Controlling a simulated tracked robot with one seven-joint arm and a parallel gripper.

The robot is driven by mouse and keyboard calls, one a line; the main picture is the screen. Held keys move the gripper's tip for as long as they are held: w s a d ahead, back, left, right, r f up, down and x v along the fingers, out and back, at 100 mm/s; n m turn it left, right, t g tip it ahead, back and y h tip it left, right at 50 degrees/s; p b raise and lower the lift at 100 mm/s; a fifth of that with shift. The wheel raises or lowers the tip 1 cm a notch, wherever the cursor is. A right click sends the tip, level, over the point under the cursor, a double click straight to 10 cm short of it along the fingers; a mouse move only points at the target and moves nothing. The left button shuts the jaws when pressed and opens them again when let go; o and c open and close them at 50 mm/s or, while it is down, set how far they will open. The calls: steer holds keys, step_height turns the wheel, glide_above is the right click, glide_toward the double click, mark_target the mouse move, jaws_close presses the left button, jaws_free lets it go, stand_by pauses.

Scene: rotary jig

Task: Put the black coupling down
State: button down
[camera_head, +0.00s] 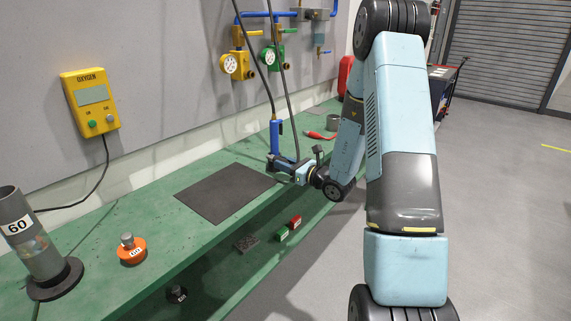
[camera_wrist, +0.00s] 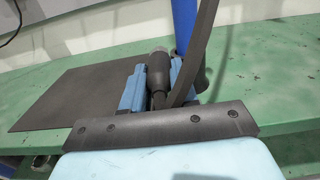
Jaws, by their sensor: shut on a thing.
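The black coupling (camera_wrist: 157,72), a dark cylinder with a grey end, sits between the two blue fingers of my gripper (camera_wrist: 156,77) in the wrist view. My gripper is shut on it. A dark hose (camera_wrist: 193,60) rises beside the right finger; I cannot tell how it joins the coupling. In the head view my gripper (camera_head: 283,163) is at the green bench, beside the right corner of the dark mat (camera_head: 222,193). The coupling is too small to make out there. Whether it touches the bench is hidden.
A blue upright cylinder (camera_head: 275,137) stands close behind my gripper. A grey tube marked 60 (camera_head: 38,244) and an orange knobbed piece (camera_head: 131,251) stand on the near bench (camera_head: 92,228). Small red (camera_head: 294,222) and green (camera_head: 281,233) blocks lie on the lower shelf. The mat is bare.

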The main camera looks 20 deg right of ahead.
steer(key=shift+f, duration=0.2)
steer(key=c, duration=0.9)
jaws_free()
steer(key=shift+o, duration=0.2)
